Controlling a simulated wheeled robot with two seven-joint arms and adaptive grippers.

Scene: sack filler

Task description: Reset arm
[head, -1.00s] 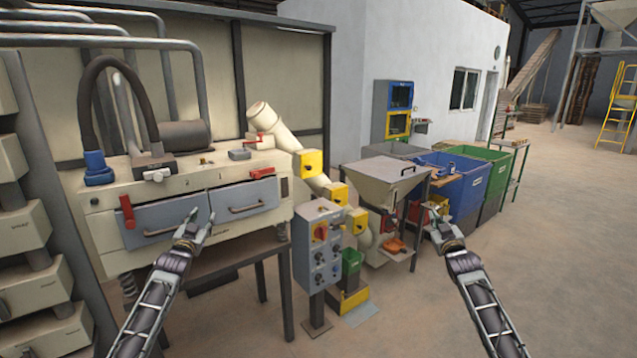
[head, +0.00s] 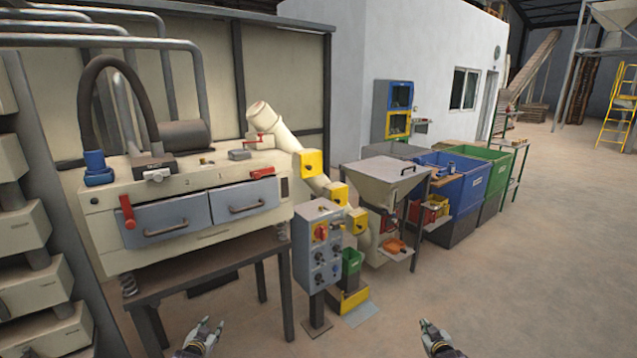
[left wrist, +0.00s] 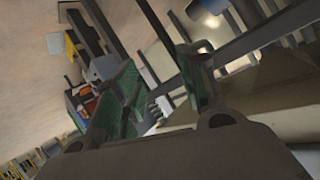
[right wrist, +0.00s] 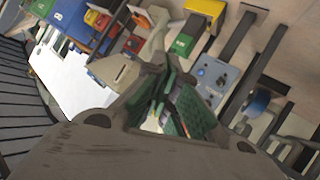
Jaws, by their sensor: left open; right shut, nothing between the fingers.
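My left gripper (head: 203,336) is low in the head view, in front of the cream machine's table. In the left wrist view its green-padded fingers (left wrist: 160,100) stand apart with nothing between them. My right gripper (head: 432,335) is low in the head view, over bare floor to the right of the control box. In the right wrist view its green-padded fingers (right wrist: 172,112) are together and hold nothing. Both grippers are clear of the machine and the bins. Most of both arms is below the head view's edge.
The cream machine (head: 100,225) with two grey drawers stands at left. A grey control box (head: 318,245) is on a post in the middle. A hopper (head: 385,185), a blue bin (head: 455,190) and a green bin (head: 498,175) stand behind. Floor at right is open.

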